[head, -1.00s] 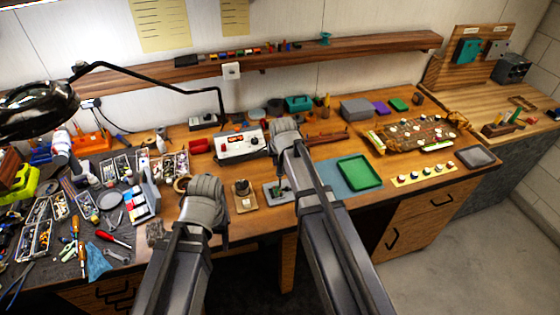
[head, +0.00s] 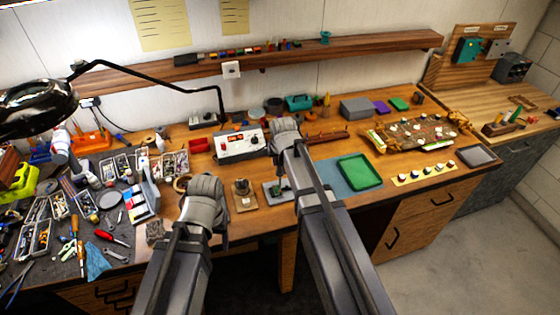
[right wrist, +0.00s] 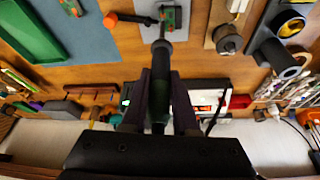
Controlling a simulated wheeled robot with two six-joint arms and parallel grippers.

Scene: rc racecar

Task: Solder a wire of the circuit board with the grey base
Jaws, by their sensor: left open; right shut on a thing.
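The grey base (head: 286,194) with the small green circuit board (right wrist: 171,18) lies on the workbench, left of the green tray. My right gripper (right wrist: 160,78) is shut on a dark soldering iron (right wrist: 159,105). The iron's thin end reaches over the board in the right wrist view; whether it touches a wire I cannot tell. In the head view my right gripper (head: 281,165) is mostly hidden by its own wrist, above the base. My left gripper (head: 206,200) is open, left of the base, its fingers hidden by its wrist. The board's wires are too small to make out.
A white soldering station (head: 240,146) stands behind the board. A brown square base (head: 244,203) lies just left, and the green tray (head: 359,171) right on a blue mat. An orange-ended rod (right wrist: 111,20) lies beside the board. Tools crowd the bench's left side.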

